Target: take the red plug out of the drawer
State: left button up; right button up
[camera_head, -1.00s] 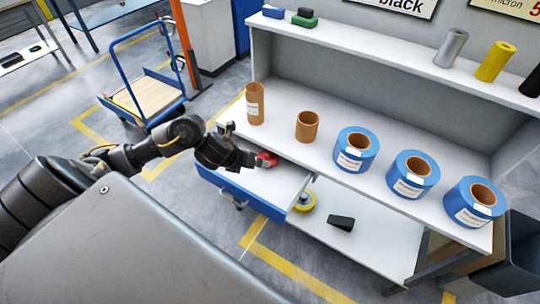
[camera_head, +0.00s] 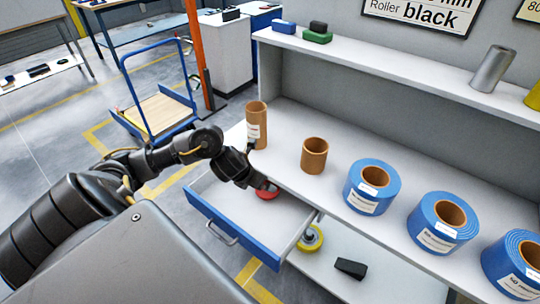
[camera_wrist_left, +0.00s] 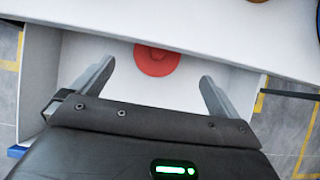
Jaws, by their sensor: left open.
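The red plug (camera_head: 267,193) is a round red piece lying in the open drawer (camera_head: 215,205), close to the workbench's front edge. In the left wrist view the plug (camera_wrist_left: 156,60) lies ahead of the fingers, roughly midway between them, partly covered by the bench edge. My left gripper (camera_head: 266,184) hangs over the drawer, just above and beside the plug. In the wrist view its two fingers (camera_wrist_left: 157,75) are spread apart with nothing between them. My right gripper is in neither view.
The workbench top (camera_head: 285,170) overhangs the drawer's back. Brown cardboard tubes (camera_head: 314,155) and blue rolls (camera_head: 372,186) stand on it. A yellow roll (camera_head: 310,238) and a black wedge (camera_head: 351,268) lie on the lower shelf. A blue cart (camera_head: 155,112) stands behind.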

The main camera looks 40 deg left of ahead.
aim_at(262, 193)
pick_arm(q)
jog(key=x, duration=0.2)
jog(key=b+x, duration=0.1)
jog(key=x, duration=0.1)
jog(key=shift+s+a+f, duration=0.15)
jog(key=shift+s, duration=0.1)
jog(key=shift+w+f, duration=0.25)
jog(key=shift+w, duration=0.1)
jog(key=b+x, duration=0.1)
jog(key=x, duration=0.4)
jog(key=shift+w, duration=0.15)
jog(key=c, duration=0.9)
